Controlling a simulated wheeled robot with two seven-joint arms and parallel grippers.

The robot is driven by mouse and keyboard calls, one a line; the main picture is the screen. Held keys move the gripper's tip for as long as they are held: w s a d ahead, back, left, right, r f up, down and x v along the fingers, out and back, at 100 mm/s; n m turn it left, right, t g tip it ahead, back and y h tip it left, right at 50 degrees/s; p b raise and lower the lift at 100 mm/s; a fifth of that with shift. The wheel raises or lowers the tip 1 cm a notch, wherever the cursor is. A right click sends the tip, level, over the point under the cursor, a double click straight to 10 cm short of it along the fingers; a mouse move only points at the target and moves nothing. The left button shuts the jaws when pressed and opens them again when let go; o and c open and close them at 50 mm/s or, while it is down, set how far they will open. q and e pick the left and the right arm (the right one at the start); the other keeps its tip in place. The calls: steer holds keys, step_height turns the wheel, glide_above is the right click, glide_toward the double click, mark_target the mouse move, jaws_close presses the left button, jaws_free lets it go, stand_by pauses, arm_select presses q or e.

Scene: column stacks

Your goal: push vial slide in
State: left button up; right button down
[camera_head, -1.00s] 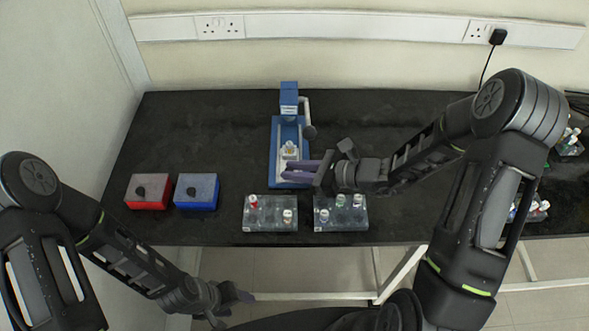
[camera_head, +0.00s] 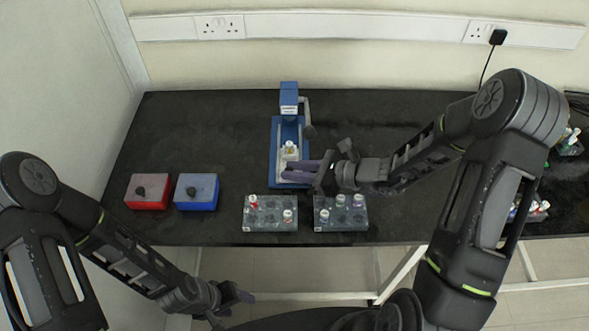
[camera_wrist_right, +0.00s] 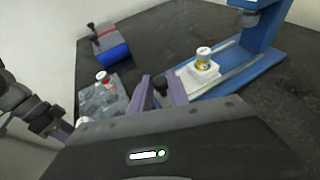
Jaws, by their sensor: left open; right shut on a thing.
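The white vial slide (camera_head: 289,154) sits in the channel of a blue device (camera_head: 275,150) at the middle of the bench. A vial with a yellow band and white cap (camera_head: 291,147) stands upright on it; the right wrist view shows the slide (camera_wrist_right: 190,80) and vial (camera_wrist_right: 204,58) more closely. My right gripper (camera_head: 288,173) is at the near end of the slide, shut on a small dark part there, apparently its handle; the fingers (camera_wrist_right: 161,90) mostly hide this. My left gripper (camera_head: 245,296) is open and empty, low in front of the bench.
Two clear racks with several vials, left (camera_head: 270,224) and right (camera_head: 341,225), stand close in front of the device. A red box (camera_head: 147,202) and a blue box (camera_head: 196,204) are on the left. The bench behind the boxes is clear.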

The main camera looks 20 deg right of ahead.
mark_target(295, 149)
steer(key=shift+w, duration=0.1)
steer(key=w, duration=0.2)
steer(key=w+d+b, duration=0.1)
steer(key=w, duration=0.2)
steer(key=w+d, duration=0.1)
steer(key=w, duration=0.2)
steer(key=shift+w+d+b, duration=0.1)
steer(key=shift+w+b, duration=0.1)
steer(key=shift+b, duration=0.1)
steer(key=c, duration=1.3)
jaws_free()
steer(key=shift+w, duration=0.1)
steer(key=shift+o, duration=0.2)
steer(key=b+v, duration=0.1)
steer(key=v, duration=0.7)
